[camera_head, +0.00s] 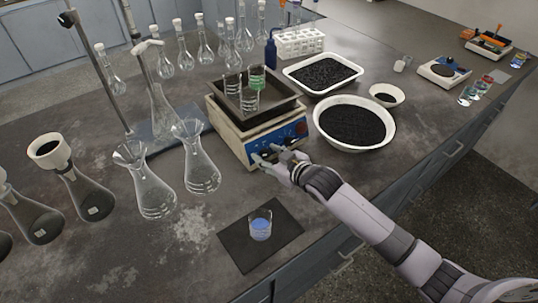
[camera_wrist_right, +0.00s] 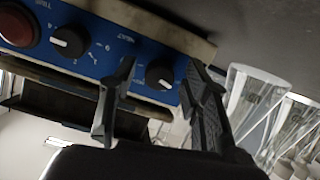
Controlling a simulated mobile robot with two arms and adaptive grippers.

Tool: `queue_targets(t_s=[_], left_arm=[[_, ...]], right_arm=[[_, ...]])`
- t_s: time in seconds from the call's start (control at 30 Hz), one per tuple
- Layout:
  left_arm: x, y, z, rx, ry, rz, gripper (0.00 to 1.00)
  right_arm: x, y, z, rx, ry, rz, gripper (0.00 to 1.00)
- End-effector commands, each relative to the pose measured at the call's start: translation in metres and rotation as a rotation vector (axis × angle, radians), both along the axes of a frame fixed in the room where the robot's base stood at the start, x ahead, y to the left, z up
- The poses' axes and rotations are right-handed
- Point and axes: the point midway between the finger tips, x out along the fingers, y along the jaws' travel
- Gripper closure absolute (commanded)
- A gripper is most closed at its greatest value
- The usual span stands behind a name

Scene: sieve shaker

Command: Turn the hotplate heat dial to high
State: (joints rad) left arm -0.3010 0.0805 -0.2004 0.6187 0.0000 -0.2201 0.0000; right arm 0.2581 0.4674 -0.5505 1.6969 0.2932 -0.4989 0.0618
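The hotplate (camera_head: 238,142) is a cream box with a blue front panel. A dark tray on top holds several glass vessels, one with green contents. In the right wrist view the blue panel (camera_wrist_right: 95,50) appears tilted, with two black dials with white pointer marks and a red round button (camera_wrist_right: 18,25). One dial (camera_wrist_right: 160,72) sits between the fingers of my right gripper (camera_wrist_right: 155,85); the other dial (camera_wrist_right: 68,42) is to their left. My right gripper (camera_head: 274,162) is open at the panel, with visible gaps beside the dial. My left gripper is not in view.
Glass flasks (camera_head: 200,170) stand left of the hotplate. A white bowl of dark grains (camera_head: 355,125) sits close right of my right gripper. A small beaker of blue liquid (camera_head: 260,225) stands on a dark mat (camera_head: 240,255) in front. The bench's left front is partly clear.

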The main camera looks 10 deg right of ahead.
Motion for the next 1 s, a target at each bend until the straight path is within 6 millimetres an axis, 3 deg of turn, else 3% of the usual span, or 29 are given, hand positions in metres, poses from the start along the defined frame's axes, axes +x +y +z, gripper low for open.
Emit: queue_targets(t_s=[0.6, 1.0], left_arm=[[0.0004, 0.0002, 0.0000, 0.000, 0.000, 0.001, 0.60], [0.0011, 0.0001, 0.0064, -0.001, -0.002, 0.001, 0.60]], right_arm=[[-0.0004, -0.0003, -0.0001, 0.000, 0.001, 0.000, 0.99], [-0.0007, 0.0005, 0.0011, 0.049, 0.021, -0.020, 1.00]])
